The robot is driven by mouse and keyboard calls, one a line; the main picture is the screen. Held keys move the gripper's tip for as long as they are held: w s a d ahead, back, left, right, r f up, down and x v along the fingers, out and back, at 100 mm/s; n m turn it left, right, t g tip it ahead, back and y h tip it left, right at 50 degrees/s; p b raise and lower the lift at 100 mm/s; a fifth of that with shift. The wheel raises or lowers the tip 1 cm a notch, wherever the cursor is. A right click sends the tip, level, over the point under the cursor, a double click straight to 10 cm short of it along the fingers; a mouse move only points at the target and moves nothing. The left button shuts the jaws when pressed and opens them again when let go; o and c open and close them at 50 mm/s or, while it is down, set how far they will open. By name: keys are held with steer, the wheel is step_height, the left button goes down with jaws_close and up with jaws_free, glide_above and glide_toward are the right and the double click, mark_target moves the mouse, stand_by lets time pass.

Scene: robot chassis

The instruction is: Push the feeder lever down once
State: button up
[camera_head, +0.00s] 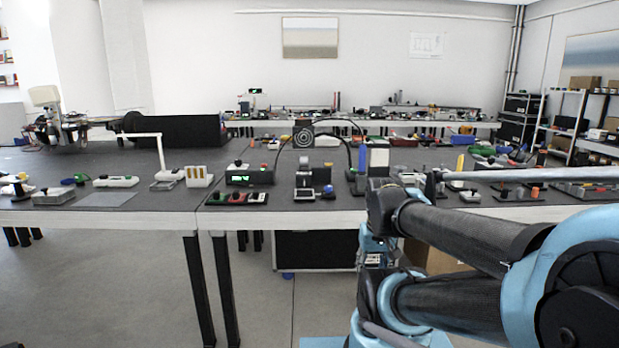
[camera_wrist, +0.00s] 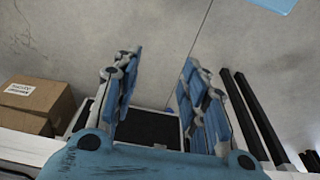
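I cannot tell for sure which of the small devices on the long dark table (camera_head: 150,216) is the feeder with its lever. A device with a silver block and white-edged base (camera_head: 304,180) stands near the front edge, left of my arm. A green-display box (camera_head: 249,177) with small knobs stands further left. My gripper (camera_wrist: 160,78) has its two blue fingers spread apart with nothing between them. In the wrist view it points down at the floor. In the head view it is mostly hidden by my arm, low in front of the table edge.
A cardboard box (camera_wrist: 35,105) and dark table legs (camera_wrist: 245,110) show in the wrist view. Several small devices crowd the table, including a white arm-like stand (camera_head: 160,158) and a black cable arch (camera_head: 345,124). Open floor (camera_head: 110,290) lies before the table.

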steer(key=shift+c, duration=0.2)
jaws_close()
stand_by(1.2)
